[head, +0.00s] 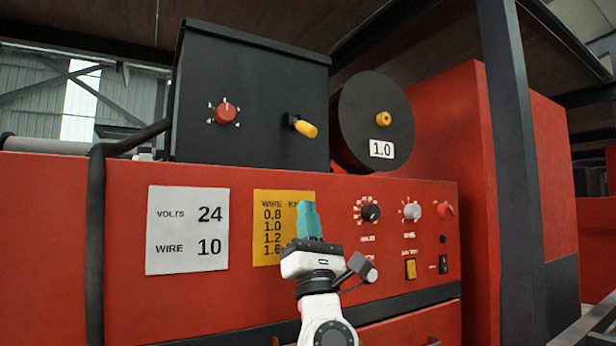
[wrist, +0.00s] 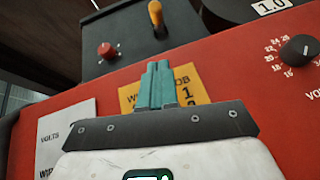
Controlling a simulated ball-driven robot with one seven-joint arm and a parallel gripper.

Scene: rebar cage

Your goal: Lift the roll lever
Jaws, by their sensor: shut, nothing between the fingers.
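The roll lever (head: 306,128), a short lever with a yellow grip, sticks out from the front of the black box (head: 255,95). Its grip tilts slightly down to the right in the head view. In the wrist view the lever (wrist: 156,14) shows at the top edge, beyond the fingertips. My gripper (head: 307,205) has teal fingers, closed together and empty. It stands in front of the yellow wire chart, below the lever and apart from it. In the wrist view the fingers (wrist: 156,68) point up toward the lever.
A red knob (head: 225,112) sits left of the lever, and a black wire spool (head: 350,110) stands to its right. The red panel below carries a white volts card (head: 187,230), a yellow chart (head: 270,205) and several knobs. A dark post (head: 512,150) rises at the right.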

